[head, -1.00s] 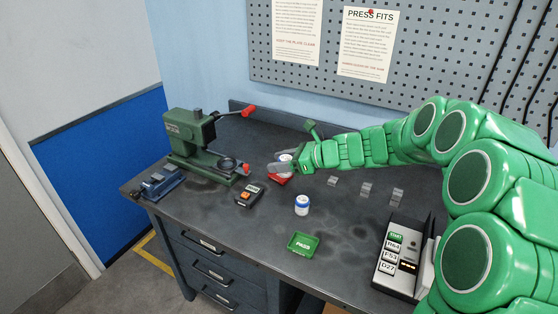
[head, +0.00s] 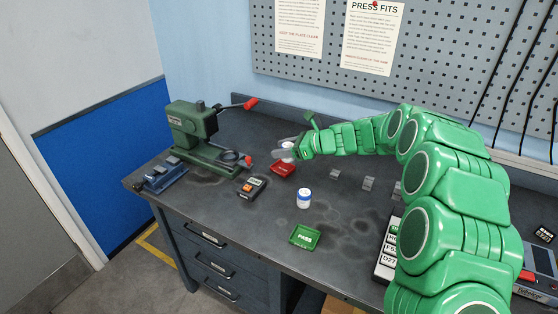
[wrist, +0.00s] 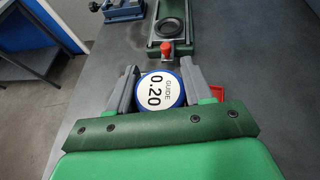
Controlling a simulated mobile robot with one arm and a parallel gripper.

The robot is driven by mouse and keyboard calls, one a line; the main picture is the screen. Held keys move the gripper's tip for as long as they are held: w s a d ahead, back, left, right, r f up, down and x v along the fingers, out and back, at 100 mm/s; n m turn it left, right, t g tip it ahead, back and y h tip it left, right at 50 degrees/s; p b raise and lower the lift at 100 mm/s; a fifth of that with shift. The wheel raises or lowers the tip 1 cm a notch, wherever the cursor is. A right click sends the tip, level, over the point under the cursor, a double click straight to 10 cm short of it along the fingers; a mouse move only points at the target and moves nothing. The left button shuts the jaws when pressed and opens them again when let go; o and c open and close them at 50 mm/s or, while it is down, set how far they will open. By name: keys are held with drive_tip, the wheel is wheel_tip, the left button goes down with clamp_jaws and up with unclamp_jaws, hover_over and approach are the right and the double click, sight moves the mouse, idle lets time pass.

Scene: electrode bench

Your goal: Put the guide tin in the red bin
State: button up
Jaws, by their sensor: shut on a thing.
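The guide tin (wrist: 160,91) is round, with a blue rim and a white top reading "GUIDE 0.20". My gripper (wrist: 160,86) is shut on it, one finger on each side. In the head view the tin (head: 288,146) shows as a small white shape between the fingers of my gripper (head: 286,149). The red bin (head: 283,170) is a shallow tray on the bench, just in front of and below the gripper in the head view. A red corner of it (wrist: 217,93) shows right of the fingers in the wrist view. The bin's visible floor looks empty.
A second white-and-blue tin (head: 304,199) stands on the bench, with a green PASS tray (head: 304,236) in front. A dark meter (head: 252,187), green press (head: 196,138) and blue vise (head: 163,174) are left. Small grey blocks (head: 368,183) lie right.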

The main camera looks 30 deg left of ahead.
hover_over(279, 168)
drive_tip(key=s+d, duration=0.1)
drive_tip(key=f, duration=0.5)
drive_tip(key=shift+s+f, duration=0.2)
drive_tip(key=shift+f, duration=0.05)
drive_tip(key=shift+w+a+f, duration=0.25)
drive_tip(key=shift+w+f, duration=0.05)
drive_tip(key=shift+f, duration=0.15)
drive_tip(key=shift+w+a+f, duration=0.25)
drive_tip(key=shift+w+f, duration=0.05)
drive_tip(key=shift+f, duration=1.75)
drive_tip(key=o, duration=1.2)
drive_tip(key=shift+o, duration=0.2)
drive_tip(key=shift+r, duration=0.1)
